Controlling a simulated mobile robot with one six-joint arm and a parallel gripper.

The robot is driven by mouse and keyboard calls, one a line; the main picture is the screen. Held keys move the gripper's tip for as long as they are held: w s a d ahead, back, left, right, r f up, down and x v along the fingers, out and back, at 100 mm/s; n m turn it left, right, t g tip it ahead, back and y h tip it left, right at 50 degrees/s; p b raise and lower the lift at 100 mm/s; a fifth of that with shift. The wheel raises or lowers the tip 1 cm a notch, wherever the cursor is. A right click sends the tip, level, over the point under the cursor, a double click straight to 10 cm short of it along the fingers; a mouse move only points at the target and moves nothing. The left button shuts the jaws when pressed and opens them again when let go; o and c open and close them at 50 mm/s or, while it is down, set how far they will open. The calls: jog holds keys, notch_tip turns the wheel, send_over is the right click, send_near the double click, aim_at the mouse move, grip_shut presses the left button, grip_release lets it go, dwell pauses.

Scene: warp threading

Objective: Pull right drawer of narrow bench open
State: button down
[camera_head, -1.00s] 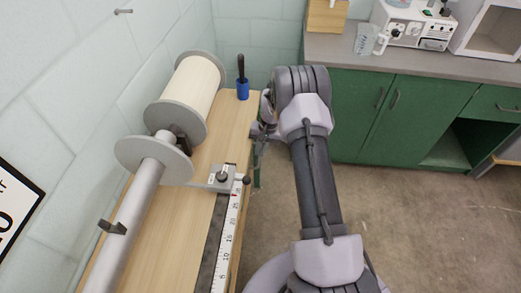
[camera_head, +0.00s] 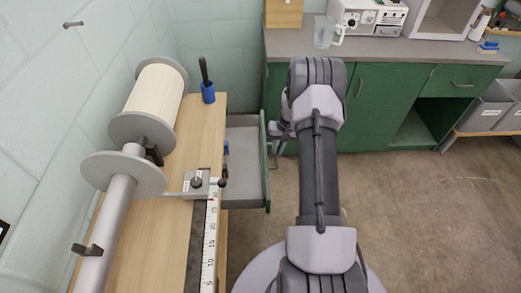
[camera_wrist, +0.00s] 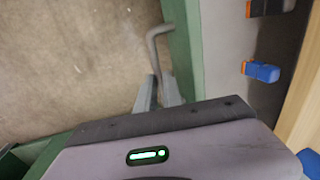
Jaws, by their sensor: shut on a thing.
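The narrow bench (camera_head: 213,130) has a light wooden top and runs along the left wall. Its right drawer (camera_head: 245,185) is pulled out, showing a grey inside and a green front. My gripper (camera_head: 275,134) is at the outer side of the drawer front, shut on the drawer's handle. In the wrist view my gripper's fingers (camera_wrist: 159,92) close on the grey bar handle (camera_wrist: 153,45), beside the green drawer front (camera_wrist: 187,50). The exact grip is partly hidden by my wrist.
A blue item (camera_wrist: 262,71) with an orange end lies in the drawer. A roller with a thread spool (camera_head: 155,92) and a ruler (camera_head: 211,235) are on the bench. Green cabinets (camera_head: 385,108) stand behind my arm. The floor (camera_head: 430,210) at right is clear.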

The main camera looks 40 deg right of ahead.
jog(key=shift+s+d, duration=0.6)
jog(key=shift+d, duration=0.3)
jog(key=shift+s+d, duration=0.6)
jog(key=shift+d, duration=0.25)
jog(key=c, duration=1.8)
grip_release()
jog(key=shift+o, duration=0.2)
notch_tip(320, 180, up, 17)
jog(key=s+d+p, duration=0.1)
jog(key=d+p, duration=0.1)
jog(key=p, duration=0.4)
jog(key=shift+s+d, duration=0.35)
